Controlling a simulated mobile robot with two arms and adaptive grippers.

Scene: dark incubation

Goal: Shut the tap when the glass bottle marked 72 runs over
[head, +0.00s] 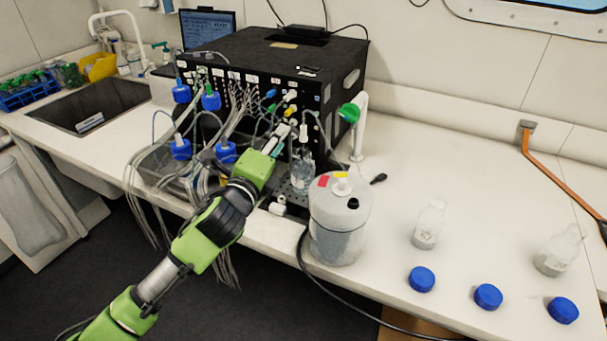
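A clear glass bottle (303,172) stands on a dark perforated tray at the front right of the black instrument, under its fittings. I cannot read a 72 on any bottle, nor tell whether this one is running over. A white post with a green knob (349,113), which looks like a tap, stands at the instrument's right side. My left gripper (284,135) reaches up to the instrument front, just left of the bottle and below small white and yellow fittings. Its fingers are small and partly lost among tubes, so their opening is unclear. My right gripper is out of view.
The black instrument (270,62) has several blue-capped bottles and many hanging tubes at its left front. A white canister (340,222) stands right of my arm. Two clear bottles (429,224) and three blue caps (488,297) are on the right counter. A sink (90,105) is far left.

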